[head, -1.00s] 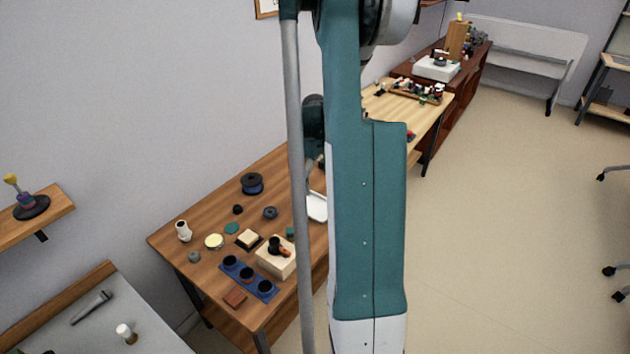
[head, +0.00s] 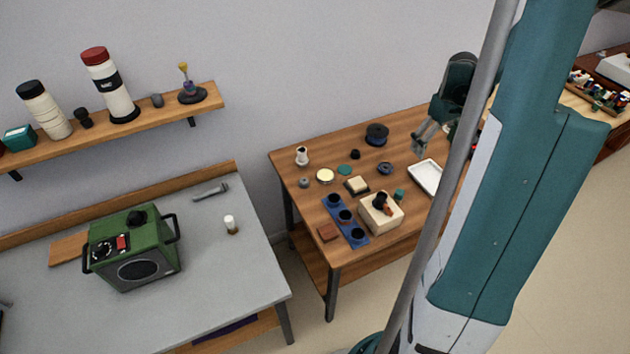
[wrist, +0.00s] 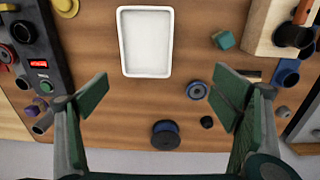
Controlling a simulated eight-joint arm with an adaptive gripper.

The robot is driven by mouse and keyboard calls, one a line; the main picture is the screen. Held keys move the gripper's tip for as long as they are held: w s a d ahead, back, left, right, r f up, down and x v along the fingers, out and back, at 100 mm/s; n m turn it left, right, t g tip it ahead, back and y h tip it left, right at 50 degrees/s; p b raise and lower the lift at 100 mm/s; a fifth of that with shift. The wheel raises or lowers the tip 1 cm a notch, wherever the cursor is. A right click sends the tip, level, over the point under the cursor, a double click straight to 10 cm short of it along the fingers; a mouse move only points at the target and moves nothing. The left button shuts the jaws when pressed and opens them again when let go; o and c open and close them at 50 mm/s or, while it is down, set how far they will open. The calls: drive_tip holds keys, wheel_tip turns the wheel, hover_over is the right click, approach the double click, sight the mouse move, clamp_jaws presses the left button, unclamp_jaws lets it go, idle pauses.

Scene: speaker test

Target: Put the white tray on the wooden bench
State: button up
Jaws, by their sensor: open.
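The white tray (head: 424,177) is a shallow rectangle with a raised rim, lying flat and empty on the brown wooden table (head: 300,176). My arm column partly covers that table's right side in the head view. In the wrist view the tray (wrist: 146,42) lies at top centre, ahead of the fingertips and apart from them. My gripper (wrist: 158,96) is open and empty, its fingers wide apart with bare wood between them. In the head view my gripper (head: 424,146) is above the table, just behind the tray. A lighter wooden bench (head: 558,99) shows partly at the right.
Around the tray are a dark spool (head: 376,135), a blue ring (head: 385,168), a green block (head: 399,196) and a pale wooden box (head: 381,213). A black device with a red display (wrist: 36,62) stands left of the tray. A grey bench (head: 216,270) holds a green speaker (head: 133,247).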

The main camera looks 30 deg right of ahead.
drive_tip(key=w+a+r+t, duration=0.1)
drive_tip(key=a+r, duration=0.4)
drive_tip(key=a, duration=0.4)
drive_tip(key=a+r+t+h, duration=0.1)
drive_tip(key=a+r, duration=0.4)
drive_tip(key=a, duration=0.5)
drive_tip(key=w+a+r+t, duration=0.1)
drive_tip(key=a+r, duration=0.4)
drive_tip(key=a, duration=0.4)
drive_tip(key=s+a+t, duration=0.1)
drive_tip(key=s+a, duration=0.3)
drive_tip(key=a, duration=0.4)
drive_tip(key=s+a+r+t, duration=0.1)
drive_tip(key=s+a, duration=0.4)
drive_tip(key=a, duration=0.3)
drive_tip(key=s+a+r+t+y, duration=0.1)
drive_tip(key=s+a, duration=0.3)
drive_tip(key=a, duration=0.4)
drive_tip(key=shift+s+a+r+t, duration=0.2)
drive_tip(key=shift+a+r+t, duration=0.05)
drive_tip(key=shift+t, duration=0.25)
